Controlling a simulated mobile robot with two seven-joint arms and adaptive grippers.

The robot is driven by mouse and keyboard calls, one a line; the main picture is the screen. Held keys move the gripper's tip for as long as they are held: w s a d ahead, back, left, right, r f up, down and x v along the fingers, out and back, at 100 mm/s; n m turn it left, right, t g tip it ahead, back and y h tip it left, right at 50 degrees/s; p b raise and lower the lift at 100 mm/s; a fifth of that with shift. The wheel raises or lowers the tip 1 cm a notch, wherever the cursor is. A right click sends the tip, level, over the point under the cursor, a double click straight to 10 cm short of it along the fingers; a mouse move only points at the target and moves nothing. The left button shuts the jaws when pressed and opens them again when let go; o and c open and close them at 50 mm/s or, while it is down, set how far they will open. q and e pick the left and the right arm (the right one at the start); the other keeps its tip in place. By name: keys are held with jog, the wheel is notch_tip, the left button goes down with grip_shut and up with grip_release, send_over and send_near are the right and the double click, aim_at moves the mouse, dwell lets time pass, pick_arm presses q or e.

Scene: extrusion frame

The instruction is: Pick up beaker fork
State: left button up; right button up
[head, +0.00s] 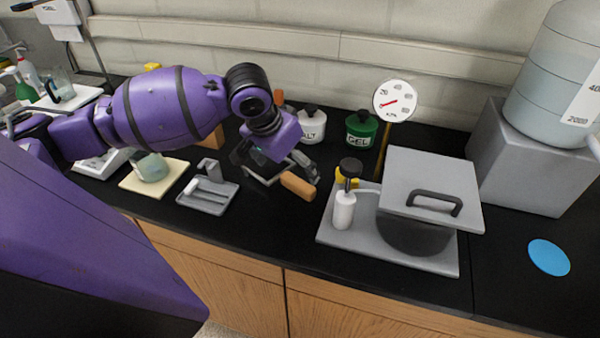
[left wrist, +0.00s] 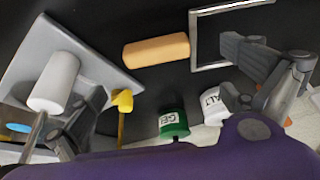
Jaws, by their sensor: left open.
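The beaker fork looks to be the piece with a tan handle (head: 298,184) and a pale metal frame, lying on the black counter. In the left wrist view the handle (left wrist: 156,51) is lower left of the frame (left wrist: 193,42) and seems to meet it. My left gripper (head: 275,164) is open above the fork, its fingers spread apart with nothing between them. In the left wrist view one finger overlaps the frame and the other is near the grey base plate. Part of the frame is hidden behind my gripper. My right gripper is not in view.
A grey plate (head: 330,230) with a white cylinder and a lidded pot stands right of the fork. A dial gauge (head: 396,101), a green GEL jar (head: 361,130) and a white SALT jar (head: 311,127) stand behind. A grey tray (head: 207,205) lies left. The counter in front is clear.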

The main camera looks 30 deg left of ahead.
aim_at(296, 180)
pick_arm(q)
notch_tip(296, 180, down, 2)
jog(key=shift+w, duration=0.1)
jog(key=shift+w+f, duration=0.15)
jog(key=shift+f, duration=0.2)
jog(key=x, duration=0.3)
jog(key=shift+w+f, duration=0.1)
jog(key=shift+f, duration=0.25)
jog(key=shift+w+f, duration=0.1)
jog(key=shift+f, duration=0.15)
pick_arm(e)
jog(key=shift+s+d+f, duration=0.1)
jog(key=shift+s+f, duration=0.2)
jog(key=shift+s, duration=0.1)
